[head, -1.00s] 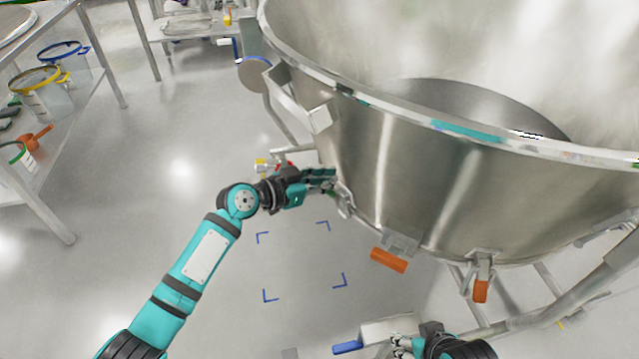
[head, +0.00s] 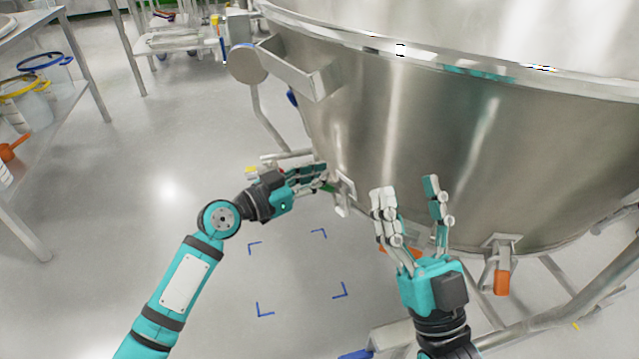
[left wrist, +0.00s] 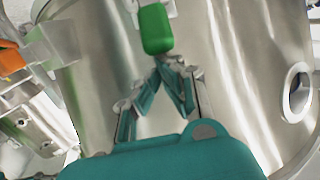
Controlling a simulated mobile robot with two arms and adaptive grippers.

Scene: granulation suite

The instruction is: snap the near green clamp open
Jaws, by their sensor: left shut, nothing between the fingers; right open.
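The green clamp handle (left wrist: 155,29) hangs on the steel bowl's wall at the top of the left wrist view. In the head view only a sliver of green (head: 328,187) shows by its metal bracket (head: 344,196), mostly hidden by my left gripper (head: 324,172). The left gripper is shut and empty. In the left wrist view its fingertips (left wrist: 170,65) come together just below the green handle; I cannot tell whether they touch it. My right gripper (head: 406,188) is open and empty, fingers up, in front of the bowl (head: 440,150).
An orange clamp (head: 502,282) hangs at the bowl's lower right; another orange handle is partly behind my right gripper. A box-like steel bracket (head: 300,72) juts from the bowl. A steel rack (head: 90,75) stands at left. Blue corner marks lie on open floor.

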